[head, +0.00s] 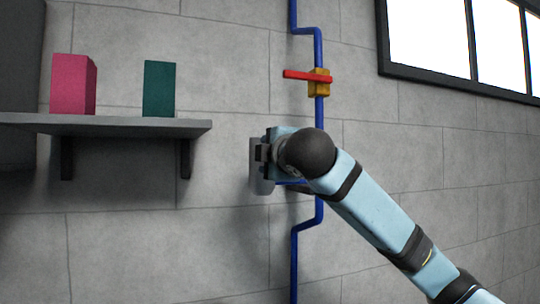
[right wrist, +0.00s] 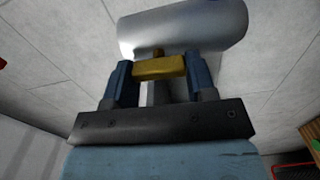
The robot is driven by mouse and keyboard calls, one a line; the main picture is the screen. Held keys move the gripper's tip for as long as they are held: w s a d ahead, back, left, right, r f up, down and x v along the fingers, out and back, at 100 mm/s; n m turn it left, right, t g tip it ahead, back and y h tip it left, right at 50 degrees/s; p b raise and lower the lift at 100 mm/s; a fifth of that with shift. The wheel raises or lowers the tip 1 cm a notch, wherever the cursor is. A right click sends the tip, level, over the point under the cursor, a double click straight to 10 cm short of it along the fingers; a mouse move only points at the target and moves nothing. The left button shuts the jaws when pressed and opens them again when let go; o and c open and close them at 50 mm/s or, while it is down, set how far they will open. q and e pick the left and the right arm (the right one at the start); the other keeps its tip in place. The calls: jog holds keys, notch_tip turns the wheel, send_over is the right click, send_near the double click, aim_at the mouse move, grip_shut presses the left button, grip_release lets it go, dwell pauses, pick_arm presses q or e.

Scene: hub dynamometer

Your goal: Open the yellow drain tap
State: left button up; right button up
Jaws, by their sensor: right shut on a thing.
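The yellow drain tap (right wrist: 160,69) shows in the right wrist view as a short yellow bar on a small stem, in front of a silver cylinder (right wrist: 190,30). My right gripper (right wrist: 158,78) has its two blue fingers at either end of the bar and is shut on it. In the head view my right gripper (head: 266,153) is at the wall beside the blue pipe, and my own wrist hides the tap there. My left gripper is in neither view.
A blue pipe (head: 319,110) runs down the wall, with a red lever (head: 308,76) on a yellow-orange valve body (head: 318,89) above my wrist. A grey shelf (head: 110,125) at left bears a pink box (head: 72,84) and a green box (head: 159,89). Wall between shelf and pipe is bare.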

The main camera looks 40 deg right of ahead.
dwell(0.3)
jog(key=o, duration=0.9)
jog(key=shift+o, duration=0.2)
jog(key=shift+s, duration=0.1)
jog(key=b+v, duration=0.3)
jog(key=v, duration=1)
jog(key=shift+s+b, duration=0.35)
jog(key=shift+b, duration=0.05)
